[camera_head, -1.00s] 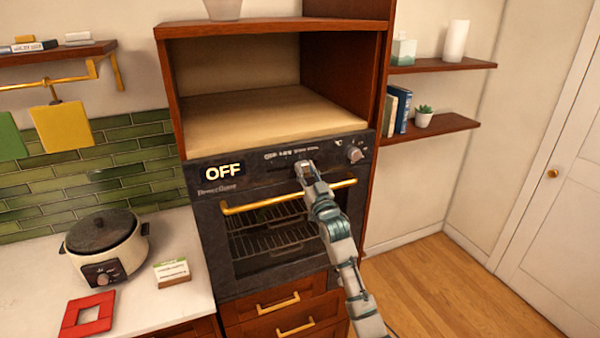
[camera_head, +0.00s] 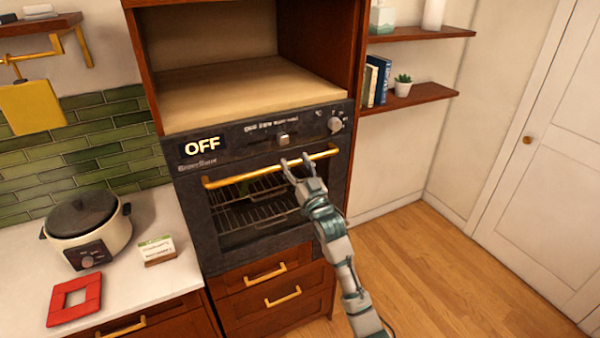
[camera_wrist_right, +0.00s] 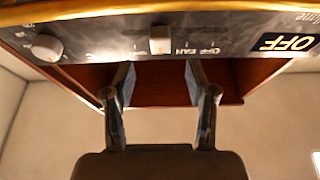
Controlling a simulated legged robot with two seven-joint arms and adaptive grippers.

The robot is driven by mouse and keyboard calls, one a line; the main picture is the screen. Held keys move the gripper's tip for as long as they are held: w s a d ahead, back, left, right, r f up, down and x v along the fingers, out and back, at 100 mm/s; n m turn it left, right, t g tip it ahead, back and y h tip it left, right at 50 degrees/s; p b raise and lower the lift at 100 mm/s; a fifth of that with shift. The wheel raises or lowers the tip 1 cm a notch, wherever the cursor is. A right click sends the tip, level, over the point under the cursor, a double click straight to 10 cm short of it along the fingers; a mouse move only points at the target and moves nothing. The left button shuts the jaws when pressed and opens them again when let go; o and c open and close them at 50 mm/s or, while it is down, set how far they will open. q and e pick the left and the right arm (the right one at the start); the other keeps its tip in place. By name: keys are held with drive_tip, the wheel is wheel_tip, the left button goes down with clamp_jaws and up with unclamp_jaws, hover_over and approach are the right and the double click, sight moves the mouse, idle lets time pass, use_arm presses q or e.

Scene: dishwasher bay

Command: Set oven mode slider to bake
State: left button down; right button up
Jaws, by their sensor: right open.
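The oven (camera_head: 262,190) has a dark control panel with a small light mode slider (camera_head: 283,140) below a row of labels. The slider shows upside down in the wrist view (camera_wrist_right: 162,40), beside blurred OFF and FAN lettering. Which mode it marks is not clear. The display (camera_head: 202,146) reads OFF. My right gripper (camera_head: 297,162) is open and empty, with its fingertips below the slider and in front of the gold door handle (camera_head: 240,178). In the wrist view its fingers (camera_wrist_right: 158,78) are spread, with the slider between and beyond them. My left gripper is not in view.
A round knob (camera_head: 335,125) sits on the panel right of the slider. An open cabinet niche (camera_head: 235,88) is above the oven. A cooker (camera_head: 88,230), a red frame (camera_head: 75,300) and a small card stand (camera_head: 157,249) are on the left counter. The floor at right is clear.

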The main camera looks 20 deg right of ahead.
drive_tip(key=shift+v, duration=1.85)
drive_tip(key=shift+a, duration=0.1)
drive_tip(key=w+f+g, duration=0.3)
drive_tip(key=f+g, duration=0.2)
drive_tip(key=f, duration=2.3)
drive_tip(key=s+a+f+g, duration=0.1)
drive_tip(key=s+f+g, duration=0.35)
drive_tip(key=f, duration=1.15)
drive_tip(key=s+a+f+g, duration=0.15)
drive_tip(key=s+f, duration=0.65)
drive_tip(key=f, duration=0.8)
drive_tip(key=s+a+f+n+g+b, duration=0.15)
drive_tip(key=s+f+g, duration=0.35)
drive_tip(key=s+f, duration=1.55)
drive_tip(key=s+a+f+g, duration=0.1)
drive_tip(key=s+f, duration=0.2)
drive_tip(key=s, duration=0.7)
drive_tip(key=s+f+g, duration=0.2)
drive_tip(key=s+f, duration=0.1)
drive_tip(key=s, duration=0.8)
drive_tip(key=s+a+f+g, duration=0.1)
drive_tip(key=s+f+g, duration=0.1)
drive_tip(key=s, duration=0.9)
drive_tip(key=shift+a+f+h, duration=0.35)
drive_tip(key=shift+f+h, duration=0.05)
drive_tip(key=shift+f, duration=0.2)
